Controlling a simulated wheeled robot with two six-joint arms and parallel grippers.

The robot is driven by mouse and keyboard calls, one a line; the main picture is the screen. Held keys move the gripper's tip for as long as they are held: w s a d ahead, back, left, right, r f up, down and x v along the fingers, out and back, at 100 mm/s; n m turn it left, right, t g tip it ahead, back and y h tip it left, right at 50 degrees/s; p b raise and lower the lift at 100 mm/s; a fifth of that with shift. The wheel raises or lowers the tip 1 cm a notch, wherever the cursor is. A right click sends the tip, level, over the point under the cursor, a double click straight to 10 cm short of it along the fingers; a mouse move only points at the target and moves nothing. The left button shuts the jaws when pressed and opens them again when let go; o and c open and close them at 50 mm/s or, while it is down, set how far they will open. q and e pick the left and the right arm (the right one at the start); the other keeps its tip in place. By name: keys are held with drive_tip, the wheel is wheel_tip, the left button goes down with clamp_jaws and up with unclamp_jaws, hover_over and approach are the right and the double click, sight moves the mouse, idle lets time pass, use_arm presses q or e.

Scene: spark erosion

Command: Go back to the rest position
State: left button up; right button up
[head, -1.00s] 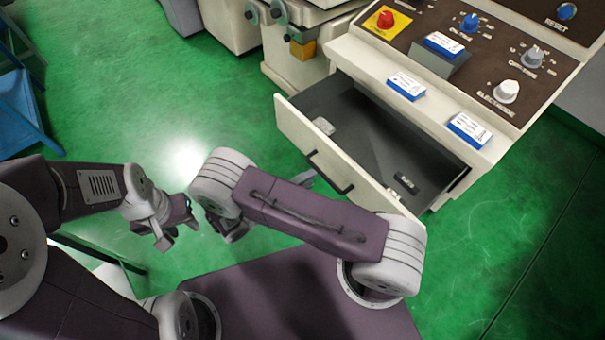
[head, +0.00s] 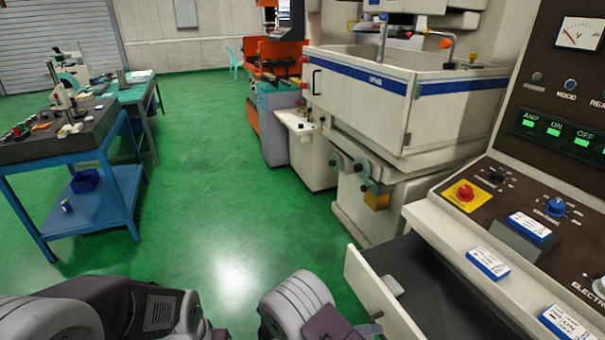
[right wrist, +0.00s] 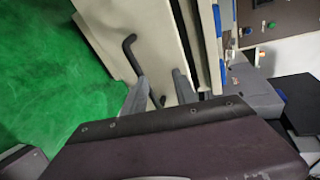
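My right gripper (head: 371,326) shows only as a small grey piece at the bottom of the head view, beside the open drawer's front. In the right wrist view its two fingers (right wrist: 160,90) stand apart with nothing held between them. The dark drawer handle (right wrist: 131,52) lies just beyond the fingertips; I cannot tell whether they touch it. My left arm enters at the lower left of the head view, and its gripper is below the frame.
The pale drawer (head: 372,290) stands open under the control panel (head: 515,205), close to my right arm. Blue-and-white boxes (head: 488,264) lie on the panel ledge. A blue table (head: 92,212) stands at the left. Green floor (head: 230,190) is clear ahead.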

drive_tip(key=s+d+r+m+g+y+p, duration=0.2)
drive_tip(key=s+d+r+m+g+y, duration=0.65)
drive_tip(key=m, duration=0.75)
drive_tip(key=a+m+t+y, duration=0.6)
drive_tip(key=a+m, duration=0.2)
drive_tip(key=m, duration=1.3)
drive_tip(key=shift+a+m, duration=0.3)
drive_tip(key=shift+a, duration=0.1)
